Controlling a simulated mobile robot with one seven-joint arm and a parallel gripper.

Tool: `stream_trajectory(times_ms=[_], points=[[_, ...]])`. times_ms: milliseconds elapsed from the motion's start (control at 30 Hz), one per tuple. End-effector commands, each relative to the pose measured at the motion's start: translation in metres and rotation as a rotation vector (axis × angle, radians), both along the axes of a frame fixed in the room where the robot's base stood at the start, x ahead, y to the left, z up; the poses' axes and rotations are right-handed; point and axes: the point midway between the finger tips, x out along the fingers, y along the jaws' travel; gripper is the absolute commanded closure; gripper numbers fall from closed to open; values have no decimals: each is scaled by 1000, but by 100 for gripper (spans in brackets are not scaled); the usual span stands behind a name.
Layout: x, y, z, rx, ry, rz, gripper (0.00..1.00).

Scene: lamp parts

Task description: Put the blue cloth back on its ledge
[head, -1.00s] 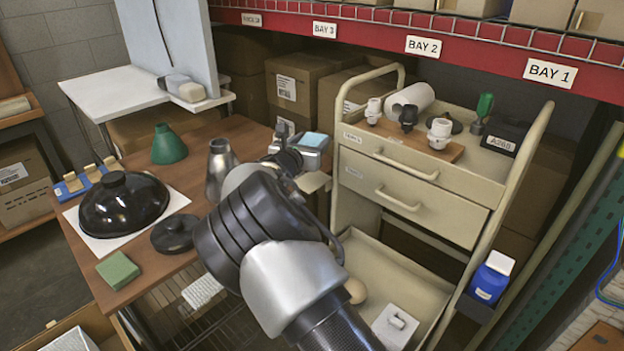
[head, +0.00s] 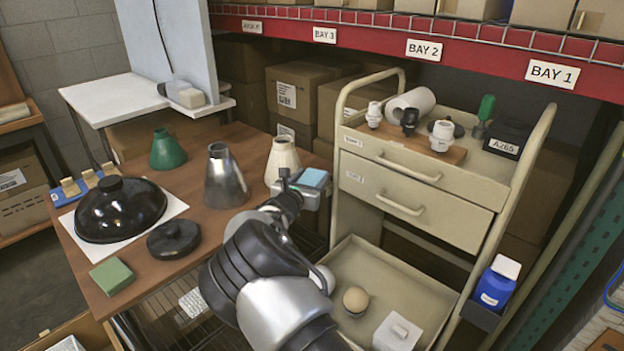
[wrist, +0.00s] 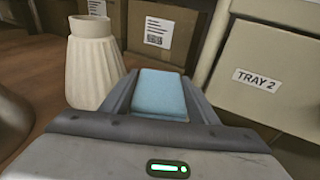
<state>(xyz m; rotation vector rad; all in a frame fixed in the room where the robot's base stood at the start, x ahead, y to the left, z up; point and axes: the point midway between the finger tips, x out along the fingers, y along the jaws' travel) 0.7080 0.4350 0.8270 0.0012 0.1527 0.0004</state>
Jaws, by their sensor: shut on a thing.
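The blue cloth (wrist: 160,95) is a light blue folded block held between the two fingers of my gripper (wrist: 160,80). It also shows in the head view (head: 314,177), above the table's right edge and close to the cart. My gripper is shut on it and holds it up in the air. I cannot tell for sure which surface is its ledge. A small white ledge (head: 205,106) at the foot of the upright panel carries a grey block and a cream block.
A cream ribbed cone (head: 283,160) stands left of my gripper, with a metal cone (head: 224,180) farther left. The cart (head: 415,215), with its TRAY 2 drawer, is close on the right. A black dome (head: 120,208) and a green block (head: 111,276) are on the table (head: 200,145).

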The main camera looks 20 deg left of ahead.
Motion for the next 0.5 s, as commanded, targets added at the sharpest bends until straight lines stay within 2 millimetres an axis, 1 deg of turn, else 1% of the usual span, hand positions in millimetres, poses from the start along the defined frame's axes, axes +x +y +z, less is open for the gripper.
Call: stream_trajectory(times_ms=[67, 100, 167, 200, 500], points=[[0, 0, -3, 0, 0, 0, 67], [0, 0, -4, 0, 0, 0, 44], [0, 0, -3, 0, 0, 0, 34], [0, 0, -3, 0, 0, 0, 27], [0, 0, -1, 0, 0, 0, 27]])
